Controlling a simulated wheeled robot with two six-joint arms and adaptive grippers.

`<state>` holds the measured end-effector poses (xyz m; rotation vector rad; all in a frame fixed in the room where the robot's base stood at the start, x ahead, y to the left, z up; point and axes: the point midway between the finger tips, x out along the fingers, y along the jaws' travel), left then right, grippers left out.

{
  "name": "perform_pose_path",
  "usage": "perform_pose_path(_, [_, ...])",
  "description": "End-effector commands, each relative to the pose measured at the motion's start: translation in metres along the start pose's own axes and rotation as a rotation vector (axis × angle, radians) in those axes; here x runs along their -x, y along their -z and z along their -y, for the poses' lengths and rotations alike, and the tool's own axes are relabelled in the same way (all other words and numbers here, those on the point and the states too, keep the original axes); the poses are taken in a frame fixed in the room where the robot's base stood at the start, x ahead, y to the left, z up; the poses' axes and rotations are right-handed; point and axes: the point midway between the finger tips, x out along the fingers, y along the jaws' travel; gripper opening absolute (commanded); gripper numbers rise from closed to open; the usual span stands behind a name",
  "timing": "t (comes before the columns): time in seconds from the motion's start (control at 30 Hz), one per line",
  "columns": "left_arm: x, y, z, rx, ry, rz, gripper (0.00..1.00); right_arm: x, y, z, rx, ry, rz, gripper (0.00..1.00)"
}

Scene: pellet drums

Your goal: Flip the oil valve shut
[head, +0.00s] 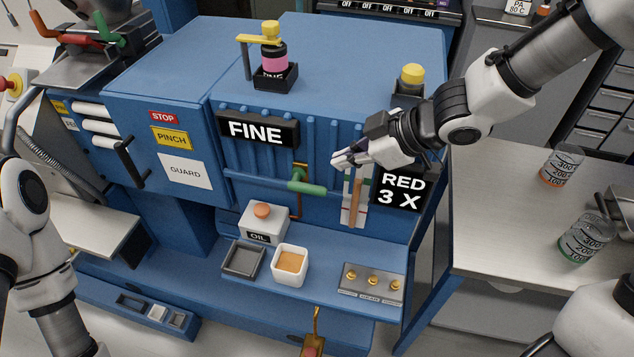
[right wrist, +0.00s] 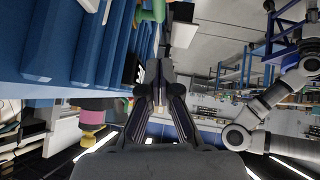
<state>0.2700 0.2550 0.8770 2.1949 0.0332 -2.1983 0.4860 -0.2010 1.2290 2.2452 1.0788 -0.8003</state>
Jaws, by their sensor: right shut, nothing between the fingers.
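A valve with a green lever handle (head: 308,186) is on the blue machine's front, on a brass-coloured pipe under the FINE sign. The handle points right, roughly level. The small box marked OIL (head: 264,222), with an orange button, stands on the ledge below it. My right gripper (head: 338,159) is shut and empty, just above and right of the handle and apart from it. In the right wrist view, my shut fingers (right wrist: 159,72) show with a green part (right wrist: 150,10) at the top edge. My left arm shows at the left, but its gripper is out of view.
The RED 3 X sign (head: 402,191) and a brown upright strip (head: 356,203) are close to my right gripper. A white cup of orange material (head: 290,265) and a dark empty tray (head: 243,260) sit on the ledge. Beakers stand on the right bench (head: 500,220).

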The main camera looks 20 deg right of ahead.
Motion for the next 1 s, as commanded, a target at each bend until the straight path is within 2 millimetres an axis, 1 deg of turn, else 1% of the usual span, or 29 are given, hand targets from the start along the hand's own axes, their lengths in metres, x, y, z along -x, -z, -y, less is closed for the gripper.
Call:
perform_pose_path(0.03, [-0.008, 0.0, 0.0, 0.0, 0.0, 0.0, 0.0, -0.014, -0.004, 0.001, 0.003, 0.001, 0.007, 0.0])
perform_pose_path(0.1, [-0.012, 0.0, 0.0, 0.0, 0.0, 0.0, 0.0, -0.029, -0.004, 0.001, 0.002, 0.002, 0.006, 0.0])
perform_pose_path(0.33, [-0.013, 0.0, 0.0, -0.001, 0.0, 0.0, 0.0, -0.078, -0.002, 0.001, 0.002, 0.003, 0.005, 0.0])
perform_pose_path(0.37, [-0.014, 0.0, 0.0, -0.001, 0.0, 0.0, 0.0, -0.083, -0.004, 0.001, -0.002, 0.003, 0.002, 0.0])
perform_pose_path(0.4, [-0.015, 0.0, 0.0, -0.001, 0.0, 0.0, 0.0, -0.088, -0.011, 0.001, -0.005, 0.003, 0.001, 0.0])
perform_pose_path(0.53, [-0.014, 0.0, 0.0, 0.0, 0.0, 0.0, 0.0, -0.099, -0.023, 0.0, -0.003, 0.002, 0.0, 0.0])
perform_pose_path(0.63, [-0.014, 0.0, 0.0, 0.0, 0.0, 0.0, 0.0, -0.104, -0.027, 0.0, -0.002, 0.0, -0.001, 0.0])
perform_pose_path(1.0, [-0.014, 0.0, 0.0, -0.001, 0.0, 0.0, 0.0, -0.105, -0.029, 0.0, -0.001, 0.0, -0.003, 0.0])
